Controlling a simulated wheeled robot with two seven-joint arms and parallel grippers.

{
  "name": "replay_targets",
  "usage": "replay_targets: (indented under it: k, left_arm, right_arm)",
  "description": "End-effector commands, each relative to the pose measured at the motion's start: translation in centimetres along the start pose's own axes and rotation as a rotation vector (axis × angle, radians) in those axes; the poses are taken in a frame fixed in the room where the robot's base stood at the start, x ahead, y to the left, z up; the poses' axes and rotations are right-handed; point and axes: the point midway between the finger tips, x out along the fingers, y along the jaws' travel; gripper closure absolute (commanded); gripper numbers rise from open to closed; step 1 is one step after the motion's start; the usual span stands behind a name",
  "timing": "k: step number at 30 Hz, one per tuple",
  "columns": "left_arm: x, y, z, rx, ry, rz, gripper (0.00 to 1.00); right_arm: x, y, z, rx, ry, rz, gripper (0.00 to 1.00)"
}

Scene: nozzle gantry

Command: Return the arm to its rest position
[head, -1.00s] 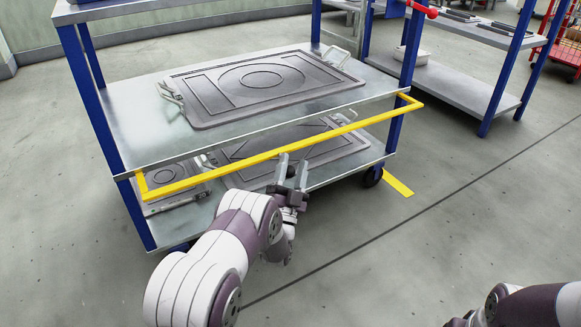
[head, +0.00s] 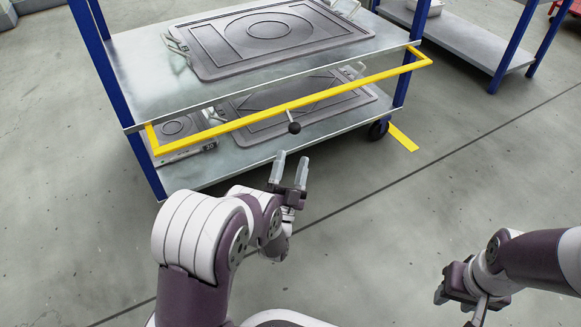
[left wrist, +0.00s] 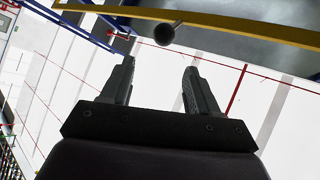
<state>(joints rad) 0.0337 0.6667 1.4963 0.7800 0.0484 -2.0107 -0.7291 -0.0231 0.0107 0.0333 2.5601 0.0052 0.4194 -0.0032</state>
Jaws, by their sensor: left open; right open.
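My left gripper (head: 290,172) is open and empty in the head view, in front of the cart's lower shelf and apart from it. In the left wrist view its two fingers (left wrist: 160,85) are spread with nothing between them. A lever with a black ball knob (head: 294,127) hangs from the yellow handle bar (head: 240,122), just beyond the fingertips. The knob also shows in the left wrist view (left wrist: 164,34), ahead of the fingers. My right gripper (head: 440,296) is at the lower right, away from the cart, and looks empty.
The blue-posted cart (head: 130,92) holds a dark plate (head: 270,32) on its upper shelf and more plates (head: 290,105) below. A second shelf unit (head: 470,50) stands at the back right. The floor in front is clear, with a yellow strip (head: 402,138) near the wheel.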

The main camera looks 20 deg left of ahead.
Motion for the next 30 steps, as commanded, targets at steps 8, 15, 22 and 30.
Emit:
replay_targets:
  k: [8, 15, 22, 30]
  left_arm:
    - [-1.6, 0.1, -0.1, -0.001, 0.0, 0.002, 0.4]
    - [-1.6, 0.1, 0.0, -0.001, 0.0, 0.002, 0.4]
    - [-1.6, 0.8, 0.8, -0.042, -0.039, 0.035, 0.4]
    - [-8.6, 8.8, 9.1, -0.316, -0.926, 0.593, 0.4]
  right_arm:
    - [-0.2, 0.0, 0.0, 0.0, 0.0, 0.0, 0.57]
    - [-0.2, 0.0, 0.0, 0.0, 0.0, 0.0, 0.57]
    - [-0.2, 0.0, 0.0, 0.0, 0.0, 0.0, 0.57]
    - [-2.8, 0.0, -0.3, 0.0, -0.001, 0.0, 0.57]
